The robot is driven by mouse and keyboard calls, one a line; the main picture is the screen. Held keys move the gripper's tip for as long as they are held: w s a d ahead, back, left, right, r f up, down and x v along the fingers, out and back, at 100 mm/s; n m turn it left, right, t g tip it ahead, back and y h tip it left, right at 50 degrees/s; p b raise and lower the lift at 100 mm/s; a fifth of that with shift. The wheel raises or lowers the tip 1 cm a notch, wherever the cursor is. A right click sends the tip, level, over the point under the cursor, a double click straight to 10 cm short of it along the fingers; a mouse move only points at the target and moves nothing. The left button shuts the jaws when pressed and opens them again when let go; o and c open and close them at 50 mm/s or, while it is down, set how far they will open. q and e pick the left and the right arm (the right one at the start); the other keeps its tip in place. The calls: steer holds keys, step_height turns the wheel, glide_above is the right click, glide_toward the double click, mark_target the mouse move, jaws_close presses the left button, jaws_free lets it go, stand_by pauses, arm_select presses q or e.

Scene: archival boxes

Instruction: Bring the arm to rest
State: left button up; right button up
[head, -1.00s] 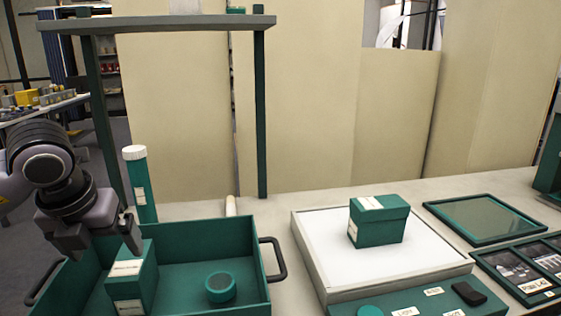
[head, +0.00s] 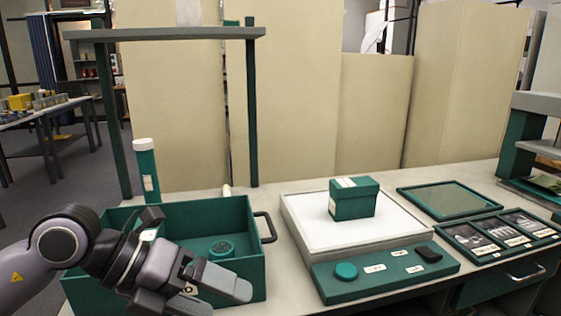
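My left gripper (head: 222,300) is in front of the green open tray (head: 255,285), low in the view. Its fingers look apart, with a bit of the tray's labelled front showing between them, and I see nothing held. My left arm hides the tray's left part. A small patch with a white label (head: 148,235) shows behind the arm, perhaps the upright green box; most of it is hidden. A round green container (head: 221,250) lies in the tray. My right gripper is not in view.
A green lidded box (head: 352,203) sits on a white-topped platform (head: 300,222). A green panel (head: 325,280) with a round knob and labels lies in front of it. A white-capped tube (head: 147,170) stands behind the tray. Flat frames (head: 450,201) lie at right.

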arm_select(q)
steer(key=s+d+r+n+t+h, duration=0.35)
steer(key=d+r+h, duration=0.25)
steer(key=r+h, duration=0.45)
steer(key=w+a+n+t+y, duration=0.3)
steer(key=w+a+n+t, duration=0.3)
steer(key=n+t, duration=0.7)
steer(key=w+a+f+n+y, duration=0.1)
steer(key=a+f+n+y, duration=1.1)
steer(key=n+y, duration=0.4)
steer(key=s+a+f+n+g+y, duration=0.1)
steer(key=s+f+n+g, duration=0.1)
steer(key=s+f+g, duration=0.6)
steer(key=s+a+f+n+g+y, duration=0.15)
steer(key=s+f, duration=0.25)
steer(key=f, duration=0.7)
steer(key=s+f+g+h, duration=0.1)
steer(key=s+f+g, duration=0.45)
steer(key=s, duration=0.45)
steer(key=w+d+f+t+h, duration=0.2)
steer(key=w+d+f+t, duration=0.3)
steer(key=w+f+t, duration=0.15)
step_height(320, 180, up, 12)
steer(key=a+p, duration=0.1)
steer(key=p, duration=1.3)
steer(key=shift+a+f, duration=0.25)
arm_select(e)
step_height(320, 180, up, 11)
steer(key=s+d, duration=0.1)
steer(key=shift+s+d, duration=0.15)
